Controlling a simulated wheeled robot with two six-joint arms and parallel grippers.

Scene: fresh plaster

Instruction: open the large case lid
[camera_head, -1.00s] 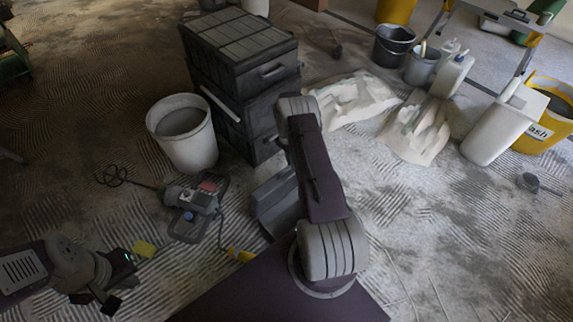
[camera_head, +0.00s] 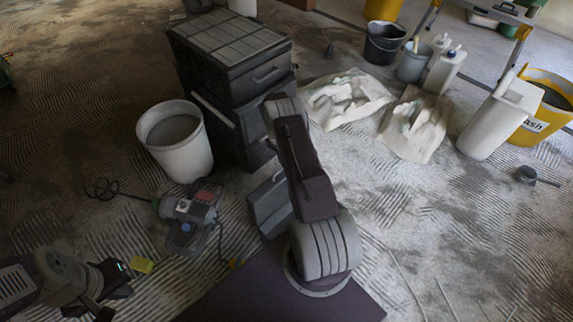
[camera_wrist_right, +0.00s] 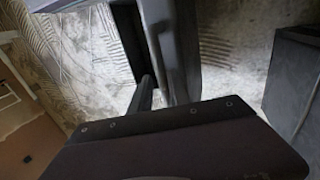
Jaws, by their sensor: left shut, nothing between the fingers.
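A stack of large dark grey cases (camera_head: 230,62) stands at top centre-left in the head view. The top case has a ribbed lid, which lies flat and closed, and a handle on its right-hand side. My left gripper (camera_head: 117,302) is at the lower left, shut and empty, well away from the stack and low over the floor. My right arm rises from the middle towards the front of the stack; its gripper is hidden in the head view. The right wrist view shows dark bars and a dark plate close up; I cannot tell the jaw state there.
A white bucket (camera_head: 174,140) stands left of the stack. A grey box (camera_head: 268,205) is beside my right arm. Torn plaster bags (camera_head: 345,98) and containers are right. Floor at lower right is mostly clear.

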